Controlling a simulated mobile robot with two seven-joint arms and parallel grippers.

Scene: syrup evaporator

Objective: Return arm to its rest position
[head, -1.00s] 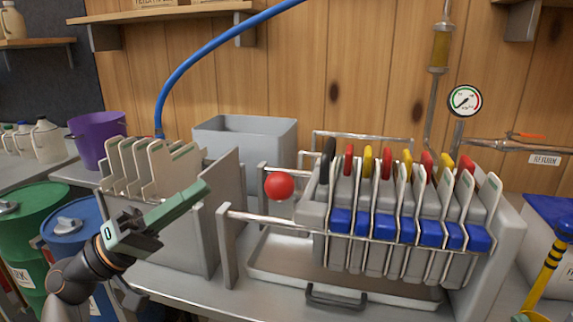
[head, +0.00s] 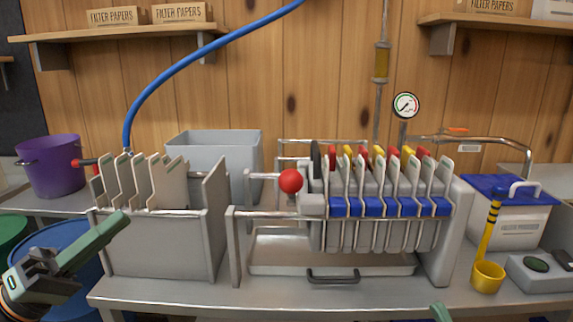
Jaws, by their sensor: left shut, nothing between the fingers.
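My left gripper (head: 105,236) comes in from the lower left, shut and empty. Its fingers point up and to the right, in front of the grey box (head: 160,247) that holds several upright plates (head: 137,182). I cannot tell whether it touches the box. Of my right gripper only a small green tip (head: 440,313) shows at the bottom edge, right of the middle; its fingers' state is hidden.
A filter press (head: 385,205) with a red ball knob (head: 290,181) stands mid-bench above a tray (head: 270,262). A grey bin (head: 215,150) and purple bucket (head: 50,168) stand behind left. A yellow ladle (head: 488,275) and blue-lidded box (head: 510,222) are at right.

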